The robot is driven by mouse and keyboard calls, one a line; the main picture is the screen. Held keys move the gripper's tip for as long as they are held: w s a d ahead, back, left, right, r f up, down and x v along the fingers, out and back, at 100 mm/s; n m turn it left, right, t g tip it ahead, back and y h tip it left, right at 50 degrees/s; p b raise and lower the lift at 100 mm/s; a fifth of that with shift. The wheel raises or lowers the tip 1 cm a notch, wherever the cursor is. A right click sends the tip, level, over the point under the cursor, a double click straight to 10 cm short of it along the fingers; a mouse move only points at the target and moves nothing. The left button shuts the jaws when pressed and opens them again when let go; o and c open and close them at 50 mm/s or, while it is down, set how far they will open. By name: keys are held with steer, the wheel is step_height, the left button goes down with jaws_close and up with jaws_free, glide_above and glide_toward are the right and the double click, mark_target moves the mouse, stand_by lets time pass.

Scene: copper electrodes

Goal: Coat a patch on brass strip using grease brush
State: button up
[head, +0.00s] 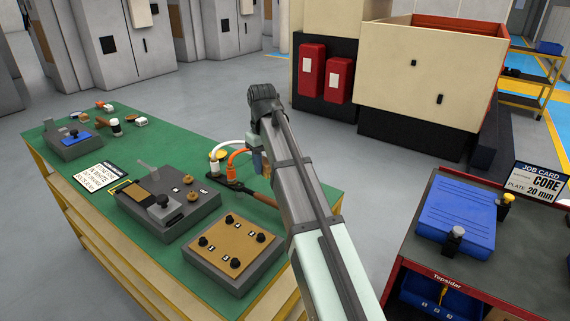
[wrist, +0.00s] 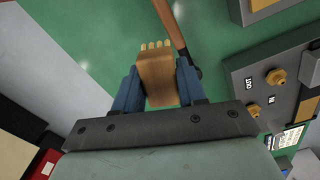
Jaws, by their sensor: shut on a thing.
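My gripper (wrist: 158,88) is shut on a tan wooden piece (wrist: 157,75) with several short pale tips at its far end, which looks like the grease brush. In the head view my gripper (head: 258,163) hangs over the green bench near its right side, and the brush is mostly hidden there. A flat brown-gold piece (head: 133,192) lies on the grey fixture (head: 180,218); it may be the brass strip, but I cannot tell for sure. It is to the left of my gripper, well apart from it.
A tool with a wooden handle (head: 262,198) lies below my gripper, beside orange and white cable ends (head: 232,172). Brass fittings (wrist: 275,77) marked OUT and IN stand on the fixture. A brown board with black knobs (head: 233,252) is nearer. A red-edged cart (head: 440,273) stands right.

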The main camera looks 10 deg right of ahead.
mark_target(146, 199)
steer(key=w+a+r+n, duration=0.1)
steer(key=w+a+n, duration=0.15)
steer(key=a, duration=1.25)
steer(key=w+a+r+n, duration=0.1)
steer(key=w+a+n, duration=0.15)
steer(key=a, duration=1.25)
steer(key=w+a+n, duration=0.2)
steer(key=w+a, duration=0.1)
steer(key=a, duration=1.2)
steer(key=shift+d+f, duration=0.15)
steer(key=shift+f, duration=1.5)
steer(key=shift+d+f, duration=0.1)
steer(key=shift+f, duration=1.5)
steer(key=shift+s+d+f, duration=0.5)
steer(key=shift+s+d, duration=0.2)
steer(key=shift+s, duration=0.05)
steer(key=shift+c, duration=0.4)
steer(key=shift+s+d, duration=3.15)
steer(key=shift+w+a, duration=4.05)
step_height(146, 199, up, 2)
steer(key=shift+s+d+r, duration=0.15)
steer(key=shift+r, duration=0.1)
step_height(146, 199, up, 6)
steer(key=shift+f, duration=0.2)
steer(key=shift+d, duration=0.1)
